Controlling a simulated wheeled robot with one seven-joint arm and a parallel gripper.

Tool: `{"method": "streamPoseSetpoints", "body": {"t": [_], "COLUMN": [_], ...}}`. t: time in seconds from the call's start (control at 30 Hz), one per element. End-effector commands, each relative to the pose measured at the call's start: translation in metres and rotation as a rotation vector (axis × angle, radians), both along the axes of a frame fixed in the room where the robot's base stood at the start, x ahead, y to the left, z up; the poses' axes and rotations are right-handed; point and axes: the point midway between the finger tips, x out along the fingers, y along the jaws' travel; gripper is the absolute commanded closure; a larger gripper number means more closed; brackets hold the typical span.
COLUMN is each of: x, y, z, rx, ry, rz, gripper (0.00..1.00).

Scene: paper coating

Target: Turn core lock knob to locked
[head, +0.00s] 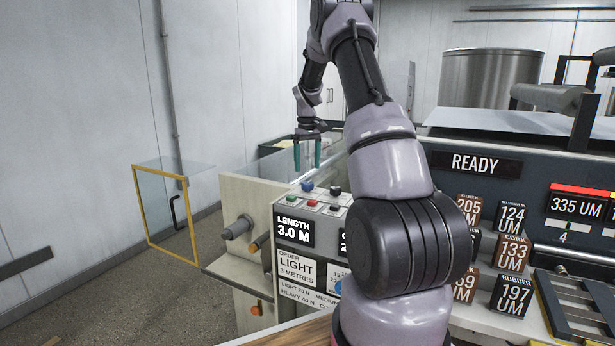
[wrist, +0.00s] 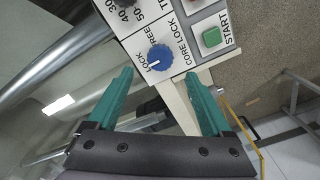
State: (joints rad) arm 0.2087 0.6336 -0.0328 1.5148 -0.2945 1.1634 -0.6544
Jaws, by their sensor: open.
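The blue core lock knob (wrist: 160,57) sits on the white control panel in the wrist view, beside the printed words CORE LOCK, LOCK and FREE. A pale mark shows on the knob's lower left, near the word LOCK; its exact setting is hard to tell. In the head view the blue knob (head: 307,186) is on the panel's top. My gripper (head: 307,166) points down above the panel. Its two teal fingers are apart and empty. In the wrist view the gripper (wrist: 158,75) has the knob just beyond its fingertips, between their lines, and no contact shows.
A green START button (wrist: 212,37) and a dark numbered dial (wrist: 125,5) are near the knob. More buttons and a black knob (head: 336,191) share the panel. A yellow-framed clear guard (head: 165,215) stands to the left. Metal rollers (wrist: 45,55) lie left of the panel.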

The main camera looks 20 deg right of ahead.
Motion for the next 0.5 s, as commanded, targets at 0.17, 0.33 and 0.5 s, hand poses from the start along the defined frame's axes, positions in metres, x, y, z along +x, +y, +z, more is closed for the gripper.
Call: {"method": "streamPoseSetpoints", "body": {"t": [0.17,0.33,0.5], "x": [0.000,0.000,0.000], "y": [0.000,0.000,0.000], "z": [0.030,0.042,0.043], "rx": [-0.001,0.000,0.000], "ry": [-0.002,0.001,0.001], "rz": [0.001,0.000,0.001], "gripper": [0.16,0.16,0.16]}}
